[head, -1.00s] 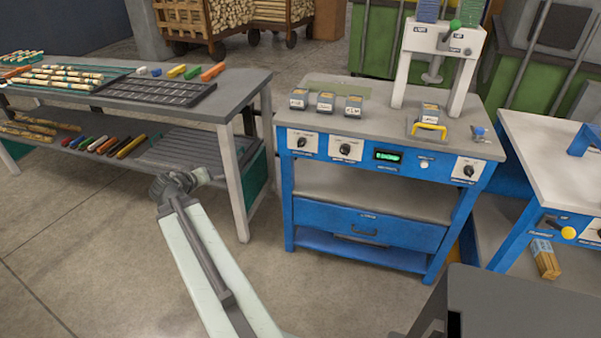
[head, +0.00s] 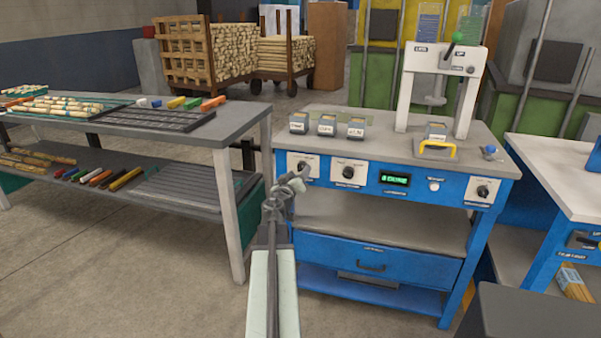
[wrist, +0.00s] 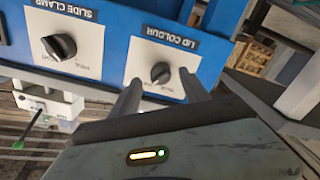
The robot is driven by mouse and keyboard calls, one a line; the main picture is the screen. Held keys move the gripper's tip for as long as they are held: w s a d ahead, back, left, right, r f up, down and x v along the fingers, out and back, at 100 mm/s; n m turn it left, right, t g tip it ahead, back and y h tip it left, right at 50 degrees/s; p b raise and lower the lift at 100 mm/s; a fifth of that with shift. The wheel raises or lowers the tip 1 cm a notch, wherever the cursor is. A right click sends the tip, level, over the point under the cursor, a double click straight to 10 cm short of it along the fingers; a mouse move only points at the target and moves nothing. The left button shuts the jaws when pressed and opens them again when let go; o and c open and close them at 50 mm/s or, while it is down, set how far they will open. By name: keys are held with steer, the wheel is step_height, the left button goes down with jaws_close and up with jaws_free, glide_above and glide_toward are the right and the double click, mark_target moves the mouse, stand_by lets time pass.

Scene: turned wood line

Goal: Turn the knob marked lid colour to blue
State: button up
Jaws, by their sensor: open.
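The knob marked lid colour (wrist: 160,73) is a black knob on a white plate on the blue panel. The wrist view shows it upside down. In the head view it is the leftmost knob (head: 304,168). Its small setting words are too blurred to read, so I cannot tell which colour it points to. My gripper (wrist: 161,80) is open, with one finger on each side of the knob in the picture; I cannot tell if they touch it. In the head view my gripper (head: 290,184) is in front of the panel's left end.
The slide clamp knob (wrist: 59,47) is beside the lid colour knob. The blue bench (head: 400,240) also carries a green display (head: 395,179), a white button (head: 434,185) and another knob (head: 483,191). A grey table (head: 235,125) stands close on the left.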

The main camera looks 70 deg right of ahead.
mark_target(302, 167)
steer(key=d, duration=0.3)
steer(key=shift+w, duration=0.1)
steer(key=shift+a, duration=0.1)
steer(key=shift+c, duration=0.3)
